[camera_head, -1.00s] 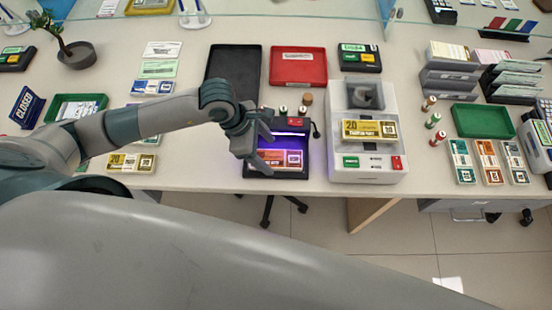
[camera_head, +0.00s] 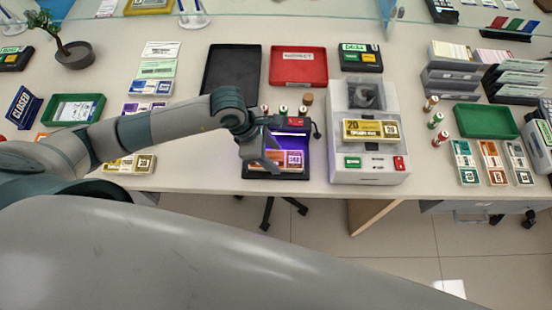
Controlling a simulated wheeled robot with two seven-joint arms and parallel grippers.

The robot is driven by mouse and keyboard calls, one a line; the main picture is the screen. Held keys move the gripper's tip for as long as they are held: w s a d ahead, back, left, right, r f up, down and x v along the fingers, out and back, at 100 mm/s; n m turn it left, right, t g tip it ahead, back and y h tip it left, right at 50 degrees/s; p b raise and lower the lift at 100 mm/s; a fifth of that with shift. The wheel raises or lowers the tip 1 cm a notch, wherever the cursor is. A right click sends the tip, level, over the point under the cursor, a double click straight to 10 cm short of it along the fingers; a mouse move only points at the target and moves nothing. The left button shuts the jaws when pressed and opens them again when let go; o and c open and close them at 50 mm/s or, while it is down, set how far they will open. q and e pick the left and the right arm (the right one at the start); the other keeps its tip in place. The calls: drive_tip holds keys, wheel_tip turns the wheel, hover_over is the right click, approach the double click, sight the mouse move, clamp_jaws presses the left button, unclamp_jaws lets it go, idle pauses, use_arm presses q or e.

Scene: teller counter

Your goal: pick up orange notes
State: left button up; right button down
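A bundle of orange notes (camera_head: 289,160) lies on the small black note checker (camera_head: 249,171), which glows purple inside, near the counter's front edge. My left gripper (camera_head: 277,159) hangs over the checker, at the left end of these notes. Its fingers look spread apart, and one partly covers the notes' left end. I cannot tell whether they touch the notes. My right gripper is not in view.
A grey counting machine (camera_head: 369,174) with a yellow bundle (camera_head: 371,130) stands right of the checker. Behind are a black tray (camera_head: 231,75), a red tray (camera_head: 298,68) and small stamps (camera_head: 307,99). Green trays (camera_head: 485,121) lie at both sides. A glass screen crosses the back.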

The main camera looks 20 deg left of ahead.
sight(273, 159)
use_arm(q)
drive_tip(key=shift+c, duration=1.2)
drive_tip(key=shift+r, duration=0.1)
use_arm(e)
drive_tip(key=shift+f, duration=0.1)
